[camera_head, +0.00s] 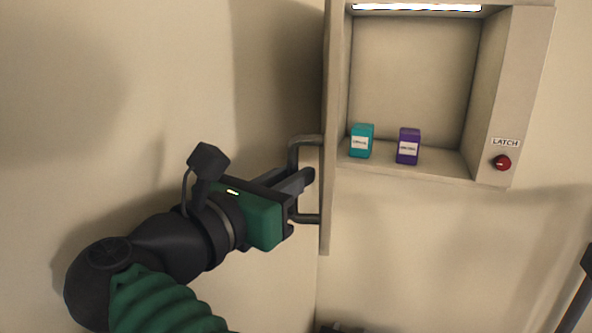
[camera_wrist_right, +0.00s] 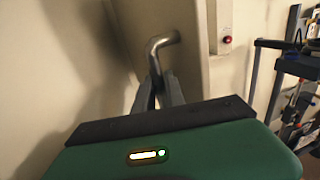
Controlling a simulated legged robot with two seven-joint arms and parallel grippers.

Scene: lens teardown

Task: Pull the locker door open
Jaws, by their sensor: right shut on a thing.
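The locker (camera_head: 410,60) is a pale wall cabinet in the head view, and its inside is visible. Its door (camera_head: 333,100) stands open, seen nearly edge-on along the left side of the opening. A grey bar handle (camera_head: 306,139) sticks out from the door's left face. My right gripper (camera_head: 306,177) is shut on the handle, with its fingers at the upright part of the bar. My left gripper is not in view.
Inside the locker stand a teal box (camera_head: 361,142) and a purple box (camera_head: 408,147), under a light strip (camera_head: 416,7). A red button (camera_head: 502,162) marked LATCH is on the right frame. A dark rack (camera_wrist_right: 290,75) stands at the right in the wrist view.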

